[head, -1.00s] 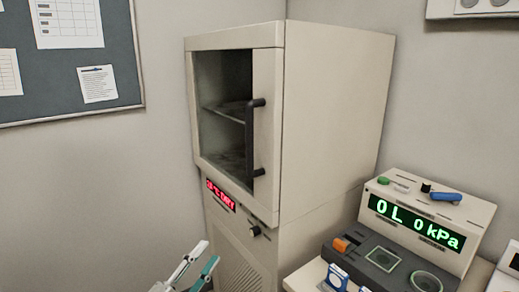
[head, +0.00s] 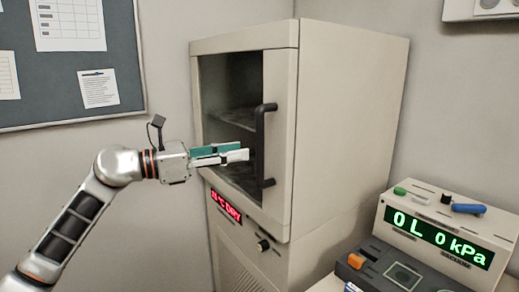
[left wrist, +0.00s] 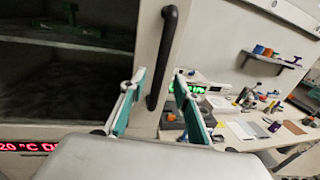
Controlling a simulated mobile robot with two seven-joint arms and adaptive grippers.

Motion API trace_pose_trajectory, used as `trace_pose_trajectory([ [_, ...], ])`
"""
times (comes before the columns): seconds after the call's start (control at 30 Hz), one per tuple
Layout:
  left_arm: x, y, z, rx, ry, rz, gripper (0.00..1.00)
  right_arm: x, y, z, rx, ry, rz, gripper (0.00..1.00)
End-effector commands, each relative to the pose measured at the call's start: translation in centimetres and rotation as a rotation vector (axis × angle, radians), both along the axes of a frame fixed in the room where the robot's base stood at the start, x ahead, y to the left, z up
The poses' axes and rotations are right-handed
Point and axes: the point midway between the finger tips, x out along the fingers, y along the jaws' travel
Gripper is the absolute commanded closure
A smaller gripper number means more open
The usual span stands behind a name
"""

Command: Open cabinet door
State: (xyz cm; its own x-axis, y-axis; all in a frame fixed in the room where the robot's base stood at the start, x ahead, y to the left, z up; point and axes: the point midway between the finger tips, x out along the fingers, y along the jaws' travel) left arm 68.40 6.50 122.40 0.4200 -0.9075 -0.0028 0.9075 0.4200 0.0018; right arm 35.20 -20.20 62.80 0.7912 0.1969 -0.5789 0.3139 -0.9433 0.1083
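The beige cabinet (head: 345,120) has a glass-fronted door (head: 280,135) that looks closed. A dark vertical bar handle (head: 261,145) is on the door's right side. In the left wrist view the handle (left wrist: 163,60) runs down between my two finger pads. My left gripper (head: 247,154) comes in from the left, in front of the door, its fingertips close to the handle. In the left wrist view my left gripper (left wrist: 160,92) is open, with a gap on each side of the handle; contact is not visible. My right gripper is not in view.
A red display (head: 226,206) and a dark knob (head: 263,245) are below the door. A beige device with a green readout (head: 435,238) stands at the right. A pinboard (head: 60,75) hangs on the left wall. The left wrist view shows a cluttered bench (left wrist: 255,130) at right.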

Motion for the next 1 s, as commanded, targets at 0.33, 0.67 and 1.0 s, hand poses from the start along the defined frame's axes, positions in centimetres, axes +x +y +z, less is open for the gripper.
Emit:
trace_pose_trajectory([
  [0.33, 2.0, -4.8, 0.2, -0.004, 0.001, -0.003, 0.69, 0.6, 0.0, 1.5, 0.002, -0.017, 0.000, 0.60],
  [0.67, 2.9, -6.4, 0.0, -0.004, 0.001, -0.001, 0.69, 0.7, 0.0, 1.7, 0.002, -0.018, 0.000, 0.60],
  [1.0, 2.8, -6.4, 0.0, -0.004, 0.001, -0.001, 1.00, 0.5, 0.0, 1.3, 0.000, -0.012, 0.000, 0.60],
])
